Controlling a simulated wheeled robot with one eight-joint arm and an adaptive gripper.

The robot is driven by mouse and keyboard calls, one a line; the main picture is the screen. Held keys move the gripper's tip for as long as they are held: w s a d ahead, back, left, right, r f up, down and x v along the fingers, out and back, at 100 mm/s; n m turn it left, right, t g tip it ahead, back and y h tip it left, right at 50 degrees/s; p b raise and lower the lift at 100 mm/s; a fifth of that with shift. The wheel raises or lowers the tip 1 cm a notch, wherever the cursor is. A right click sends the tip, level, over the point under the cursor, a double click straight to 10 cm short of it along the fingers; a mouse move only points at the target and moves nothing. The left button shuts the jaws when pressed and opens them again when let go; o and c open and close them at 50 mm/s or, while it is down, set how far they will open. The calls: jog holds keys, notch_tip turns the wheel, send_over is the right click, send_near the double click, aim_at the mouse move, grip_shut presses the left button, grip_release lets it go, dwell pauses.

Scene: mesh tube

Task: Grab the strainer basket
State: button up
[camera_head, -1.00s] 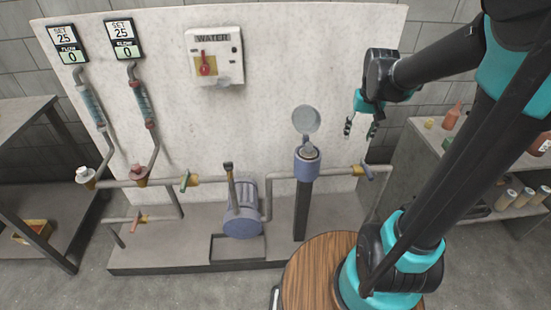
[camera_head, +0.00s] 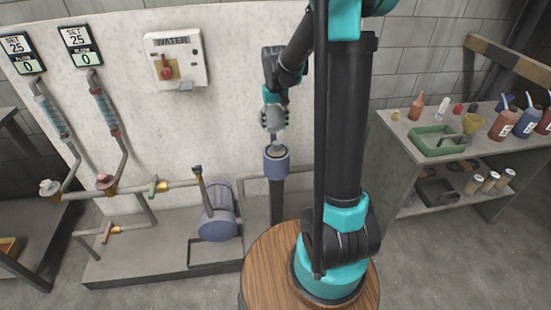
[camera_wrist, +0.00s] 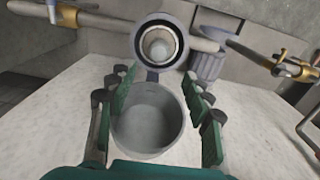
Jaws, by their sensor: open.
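The strainer basket (camera_wrist: 160,45) shows in the wrist view as a pale, round piece inside the dark-rimmed mouth of a blue upright housing (camera_wrist: 143,42). The housing's round grey lid (camera_wrist: 148,125) is swung up. My gripper (camera_wrist: 155,80) is open, with green-padded fingers on either side of the lid in the wrist view. In the head view my gripper (camera_head: 273,122) is just above the housing, holding nothing visible.
Pipes (camera_head: 135,190) with several valves run left of the housing. A pale panel (camera_head: 235,70) stands close behind. A shelf unit (camera_head: 400,140) with a green tray and bottles is at right.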

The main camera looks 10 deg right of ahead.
aim_at(277, 142)
notch_tip(277, 142, down, 3)
jog(key=shift+r, duration=0.1)
jog(key=shift+s+d+f, duration=0.1)
jog(key=shift+s+f, duration=0.05)
jog(key=shift+f, duration=0.75)
jog(key=shift+s+d+f, duration=0.1)
jog(key=shift+s+f, duration=0.05)
jog(key=shift+f, duration=0.8)
jog(key=shift+s+f, duration=0.15)
jog(key=shift+f, duration=0.75)
jog(key=shift+c, duration=0.3)
grip_shut()
